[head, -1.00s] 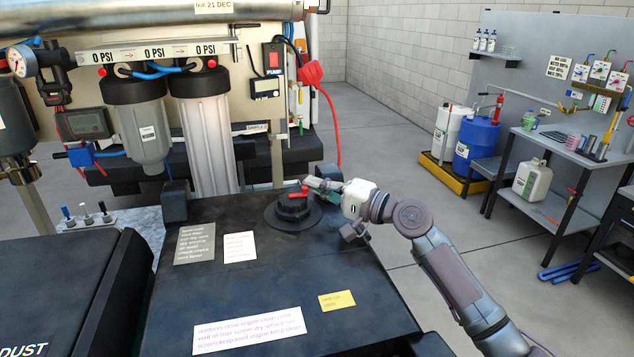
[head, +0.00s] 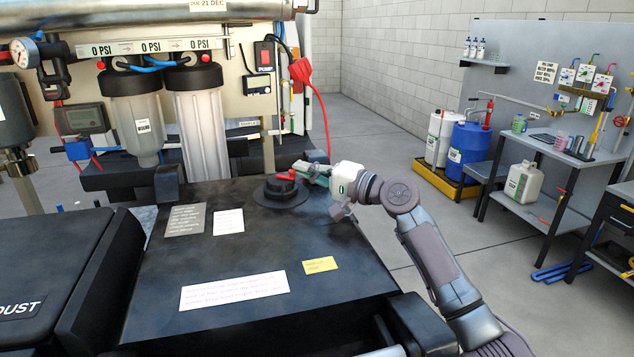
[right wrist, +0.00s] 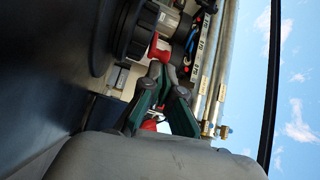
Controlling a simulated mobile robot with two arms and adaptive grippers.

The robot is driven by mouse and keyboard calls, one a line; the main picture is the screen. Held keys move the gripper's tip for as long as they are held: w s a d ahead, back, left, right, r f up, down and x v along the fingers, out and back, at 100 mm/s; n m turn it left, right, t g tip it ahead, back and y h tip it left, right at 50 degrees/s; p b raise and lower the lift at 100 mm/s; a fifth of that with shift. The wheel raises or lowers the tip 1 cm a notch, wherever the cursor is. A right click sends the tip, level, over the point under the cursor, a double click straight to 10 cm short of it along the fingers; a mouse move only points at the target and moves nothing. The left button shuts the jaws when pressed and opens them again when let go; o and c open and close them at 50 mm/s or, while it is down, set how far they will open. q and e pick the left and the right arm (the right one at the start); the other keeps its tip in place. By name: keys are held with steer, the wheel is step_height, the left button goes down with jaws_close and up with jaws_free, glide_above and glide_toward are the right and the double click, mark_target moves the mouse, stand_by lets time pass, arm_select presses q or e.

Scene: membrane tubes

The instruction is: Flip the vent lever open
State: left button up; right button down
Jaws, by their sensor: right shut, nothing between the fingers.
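The red vent lever (head: 286,176) sits on top of a black round cap (head: 281,190) at the far end of the black tank lid. My right gripper (head: 300,166), with green fingers, is at the lever's right side, its fingertips close to it. In the right wrist view the red lever (right wrist: 158,50) stands out from the black cap (right wrist: 136,30), just beyond the fingertips (right wrist: 165,75). The fingers are shut with nothing held. I cannot tell whether a fingertip touches the lever. My left gripper is out of view.
The dark lid (head: 235,250) carries paper labels and a yellow note (head: 320,265). Filter housings (head: 200,120) and a panel with a red plug (head: 302,70) stand behind the cap. A workbench (head: 560,150) and drums (head: 468,145) are apart at the right.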

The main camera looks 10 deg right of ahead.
steer(key=shift+s+a+r, duration=0.1)
steer(key=shift+s, duration=0.5)
steer(key=shift+a+f, duration=0.2)
steer(key=shift+a, duration=0.2)
steer(key=shift+s+r, duration=0.2)
steer(key=shift+s, duration=0.25)
steer(key=shift+s+d+f, duration=0.2)
steer(key=shift+d, duration=0.2)
steer(key=v, duration=1.1)
steer(key=shift+s, duration=0.2)
steer(key=shift+a+r, duration=0.1)
steer(key=shift+a, duration=0.05)
